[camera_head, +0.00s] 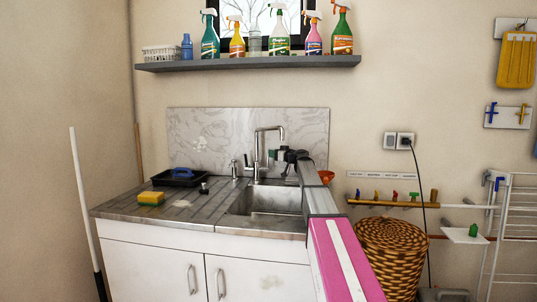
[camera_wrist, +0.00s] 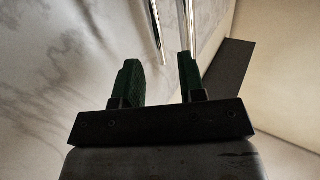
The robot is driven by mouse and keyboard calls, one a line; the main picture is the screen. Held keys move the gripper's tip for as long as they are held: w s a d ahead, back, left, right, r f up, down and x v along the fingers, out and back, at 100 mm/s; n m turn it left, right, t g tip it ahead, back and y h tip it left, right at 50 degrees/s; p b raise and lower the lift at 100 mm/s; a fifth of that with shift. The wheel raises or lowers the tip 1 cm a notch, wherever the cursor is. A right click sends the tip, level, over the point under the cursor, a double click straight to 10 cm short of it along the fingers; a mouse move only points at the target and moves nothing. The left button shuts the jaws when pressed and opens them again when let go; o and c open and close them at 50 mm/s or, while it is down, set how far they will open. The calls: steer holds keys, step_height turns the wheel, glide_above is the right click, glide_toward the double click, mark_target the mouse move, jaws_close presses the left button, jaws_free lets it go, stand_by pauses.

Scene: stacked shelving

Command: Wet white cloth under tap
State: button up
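The chrome tap (camera_head: 256,148) stands behind the steel sink basin (camera_head: 270,199), its curved spout over the basin. My gripper (camera_head: 277,156) is just right of the tap, above the basin, at the end of my outstretched arm. In the wrist view my gripper (camera_wrist: 160,78) has its two dark green fingers apart, with no object between them. Chrome tubing, apparently the tap (camera_wrist: 188,22), shows just beyond the fingertips; contact cannot be told. No white cloth can be made out in either view. My arm hides the right end of the sink.
A yellow sponge (camera_head: 151,198) and a black tray (camera_head: 180,177) with a blue item lie on the drainboard (camera_head: 190,207). A grey shelf (camera_head: 250,63) with spray bottles hangs above. A wicker basket (camera_head: 391,248) and drying rack (camera_head: 515,230) stand at right.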

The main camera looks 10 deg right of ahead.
steer(key=x, duration=0.4)
steer(key=shift+w+a, duration=0.2)
jaws_close()
steer(key=shift+s+a+n+y, duration=0.2)
steer(key=shift+s+n+y, duration=0.2)
steer(key=shift+s+n, duration=0.3)
jaws_free()
